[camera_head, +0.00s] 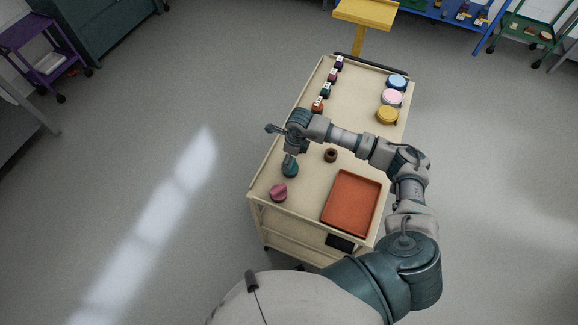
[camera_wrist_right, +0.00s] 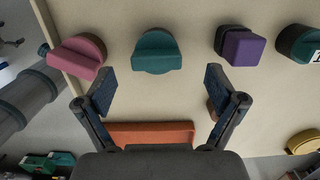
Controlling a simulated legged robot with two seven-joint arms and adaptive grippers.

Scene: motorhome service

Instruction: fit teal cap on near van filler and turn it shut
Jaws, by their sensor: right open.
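The teal cap (camera_head: 290,169) stands on the beige cart top, near its left edge, with its raised grip bar up. In the right wrist view the teal cap (camera_wrist_right: 157,52) lies ahead of the fingers, roughly centred between them. My right gripper (camera_wrist_right: 160,88) is open and empty, with the cap apart from both fingers. In the head view my right gripper (camera_head: 290,158) hangs just above the teal cap and covers part of it. My left gripper is in neither view. I cannot make out a van filler in either view.
A pink cap (camera_head: 278,192) and a purple cap (camera_wrist_right: 240,47) flank the teal cap. An orange tray (camera_head: 328,219) fills the cart's near right. A brown ring (camera_head: 330,155) stands mid-cart. Small containers line the far left edge; round blue, pink and yellow lids (camera_head: 387,115) stand far right.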

